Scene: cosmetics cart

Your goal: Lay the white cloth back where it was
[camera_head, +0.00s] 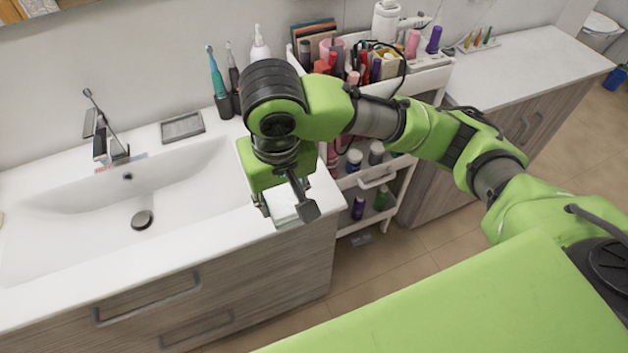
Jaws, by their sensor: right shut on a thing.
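My right gripper (284,207) points down over the front right corner of the sink counter (232,226). It is shut on the white cloth (283,198), which shows as a pale patch between the fingers. Much of the cloth is hidden by the gripper and wrist. I cannot tell whether the cloth touches the counter. My left gripper is out of view.
The white basin (190,185) with its faucet (107,135) lies to the left. Electric toothbrushes (217,80) and a soap dish (182,126) stand behind it. A cart (425,82) crowded with cosmetics stands right of the counter, partly behind my arm.

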